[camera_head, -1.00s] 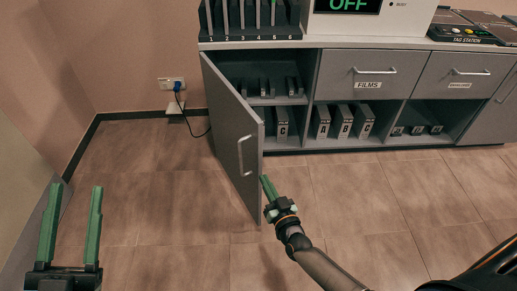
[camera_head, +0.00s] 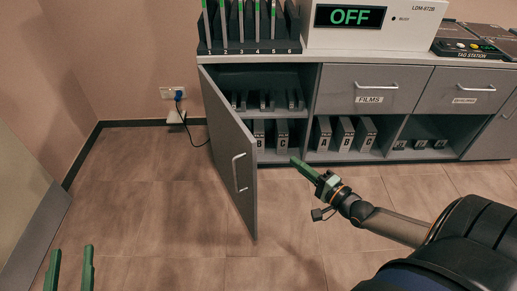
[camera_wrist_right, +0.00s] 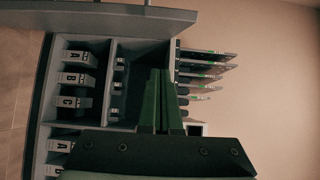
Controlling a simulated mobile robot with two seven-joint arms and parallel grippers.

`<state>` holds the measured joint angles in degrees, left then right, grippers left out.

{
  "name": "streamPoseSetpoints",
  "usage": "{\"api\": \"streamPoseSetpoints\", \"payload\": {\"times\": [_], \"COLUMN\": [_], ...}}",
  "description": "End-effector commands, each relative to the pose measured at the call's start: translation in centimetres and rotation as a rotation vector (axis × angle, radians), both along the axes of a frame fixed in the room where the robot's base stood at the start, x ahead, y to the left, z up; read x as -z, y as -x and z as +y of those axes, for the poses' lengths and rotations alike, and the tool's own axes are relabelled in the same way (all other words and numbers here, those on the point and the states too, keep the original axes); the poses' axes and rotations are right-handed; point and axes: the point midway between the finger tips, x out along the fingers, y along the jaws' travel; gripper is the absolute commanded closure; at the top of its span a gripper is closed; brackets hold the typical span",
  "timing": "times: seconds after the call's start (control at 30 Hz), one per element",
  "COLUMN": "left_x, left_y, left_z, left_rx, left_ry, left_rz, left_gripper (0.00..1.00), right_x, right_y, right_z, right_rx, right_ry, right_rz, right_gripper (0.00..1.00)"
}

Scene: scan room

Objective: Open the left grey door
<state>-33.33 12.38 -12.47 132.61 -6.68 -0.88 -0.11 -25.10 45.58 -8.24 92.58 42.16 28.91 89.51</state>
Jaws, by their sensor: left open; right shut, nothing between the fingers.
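The left grey door (camera_head: 231,150) stands swung open on its left hinge, with its edge toward me and its bar handle (camera_head: 239,172) on the left-facing side. My right gripper (camera_head: 300,166) is shut and empty, to the right of the door and apart from it, in front of the open cabinet. In the right wrist view its green fingers (camera_wrist_right: 159,103) lie together before the shelves. My left gripper (camera_head: 70,270) is open and empty at the lower left, well away from the door; only its fingers show.
Inside the cabinet are shelves with grey binders (camera_head: 345,134) and small items. Two drawers (camera_head: 371,90) stay closed. A rack of upright plates (camera_head: 250,27) and a device reading OFF (camera_head: 372,27) stand on top. The floor left of the door is clear.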

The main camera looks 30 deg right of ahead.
Motion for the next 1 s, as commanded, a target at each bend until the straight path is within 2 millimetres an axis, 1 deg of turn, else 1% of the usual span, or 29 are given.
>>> {"api": "streamPoseSetpoints", "payload": {"times": [0.07, 0.23, 0.37, 0.57, 0.7, 0.77, 0.8, 0.9, 1.0], "left_x": [-0.7, -4.1, -6.9, -10.8, -13.3, -14.2, -14.4, -14.1, -14.0], "left_y": [0.1, 0.6, 1.5, 3.4, 5.3, 6.1, 6.2, 5.8, 5.7], "left_z": [-0.1, -0.3, -0.6, -1.0, -1.3, -1.4, -1.4, -1.4, -1.4], "left_rx": [0.004, 0.025, 0.045, 0.079, 0.104, 0.115, 0.116, 0.112, 0.11], "left_ry": [-0.001, 0.0, 0.0, -0.002, -0.003, -0.003, -0.004, -0.003, -0.002], "left_rz": [-0.034, -0.18, -0.3, -0.484, -0.614, -0.665, -0.672, -0.649, -0.642], "left_gripper": [0.5, 0.5, 0.5, 0.5, 0.5, 0.5, 0.5, 0.5, 0.5], "right_x": [0.1, 0.1, 0.2, 0.1, 0.2, 0.2, 0.1, 0.0, 0.0], "right_y": [-0.7, -2.8, -4.6, -7.3, -9.0, -9.7, -9.8, -9.8, -9.9], "right_z": [0.1, 0.4, 0.7, 1.0, 1.3, 1.4, 2.0, 3.5, 4.5], "right_rx": [0.001, 0.001, 0.001, 0.001, 0.002, 0.002, 0.0, 0.001, 0.001], "right_ry": [0.0, 0.001, 0.001, 0.001, 0.001, 0.002, -0.003, -0.004, -0.002], "right_rz": [-0.002, -0.005, -0.004, -0.004, -0.004, -0.003, -0.002, -0.002, -0.002], "right_gripper": [1.0, 1.0, 1.0, 1.0, 1.0, 1.0, 1.0, 1.0, 1.0]}}
